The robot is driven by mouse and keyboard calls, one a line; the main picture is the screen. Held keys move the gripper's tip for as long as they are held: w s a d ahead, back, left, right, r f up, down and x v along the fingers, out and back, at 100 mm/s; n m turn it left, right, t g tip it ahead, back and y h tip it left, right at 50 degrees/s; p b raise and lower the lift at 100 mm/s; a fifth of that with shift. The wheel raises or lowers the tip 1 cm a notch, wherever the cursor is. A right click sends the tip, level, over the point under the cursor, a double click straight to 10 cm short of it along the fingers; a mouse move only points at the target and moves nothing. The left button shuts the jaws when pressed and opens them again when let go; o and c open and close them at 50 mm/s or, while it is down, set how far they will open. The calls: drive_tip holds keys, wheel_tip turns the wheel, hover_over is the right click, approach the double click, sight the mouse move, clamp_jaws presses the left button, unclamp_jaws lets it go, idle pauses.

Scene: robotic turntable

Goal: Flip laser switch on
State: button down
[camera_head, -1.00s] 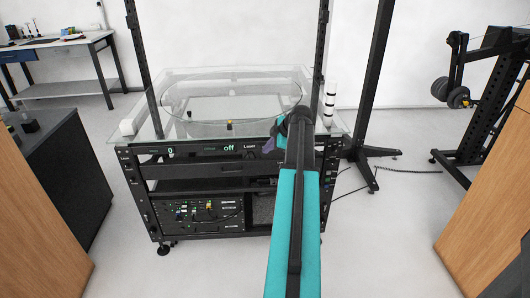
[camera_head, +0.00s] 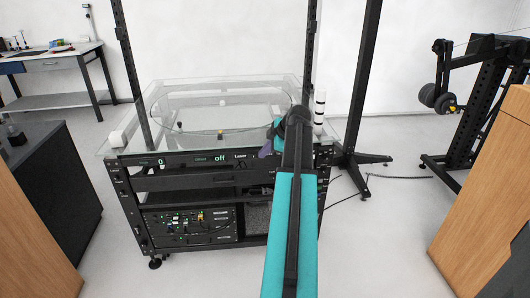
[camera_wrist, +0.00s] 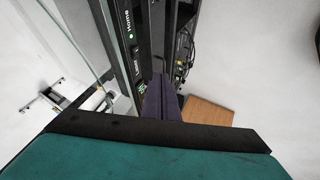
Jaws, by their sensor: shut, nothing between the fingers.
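The turntable rig (camera_head: 290,82) has a glass top and a black front control panel (camera_head: 180,158). In the head view, the panel shows a "0", the word "off" (camera_head: 219,158) in green and a "Laser" label (camera_head: 240,156). I cannot make out the laser switch itself beside the label. My gripper (camera_head: 265,152) has purple fingers and is just right of that label, in front of the panel. In the wrist view, the gripper (camera_wrist: 160,92) is shut and empty, pointing along the panel face. A "Home" label (camera_wrist: 127,22) and a green light show there. I cannot tell whether the fingertips touch the panel.
Below the panel are shelves and an electronics unit (camera_head: 190,222) with cables. A black post stand (camera_head: 358,120) is right of the rig. Wooden cabinet sides flank both lower edges. A dark counter (camera_head: 50,175) is at left, a workbench (camera_head: 52,60) behind it. Open floor lies in front.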

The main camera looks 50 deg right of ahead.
drive_tip(key=w+a+f+m+g+y, duration=0.15)
drive_tip(key=w+a+f, duration=0.25)
drive_tip(key=a+f, duration=0.8)
drive_tip(key=w+a+f+m+g+y, duration=0.1)
drive_tip(key=w+a+f+m+g, duration=0.15)
drive_tip(key=a+f, duration=1)
drive_tip(key=s+a+f+m+g, duration=0.1)
drive_tip(key=s+a+f+g, duration=0.3)
drive_tip(key=a+f, duration=1.1)
drive_tip(key=s+a+f+m+g, duration=0.1)
drive_tip(key=s+a+f, duration=0.3)
drive_tip(key=s+a, duration=0.2)
drive_tip(key=s+a+f+m+g+h, duration=0.1)
drive_tip(key=s+a+f+g, duration=0.1)
drive_tip(key=s+a+f, duration=0.2)
drive_tip(key=s+a+f+m+g+h, duration=0.1)
drive_tip(key=s+a+f, duration=0.2)
drive_tip(key=s+a, duration=0.6)
drive_tip(key=s, duration=0.5)
drive_tip(key=shift+a+f+g, duration=0.35)
drive_tip(key=shift+f+g, duration=0.05)
drive_tip(key=shift+a, duration=0.1)
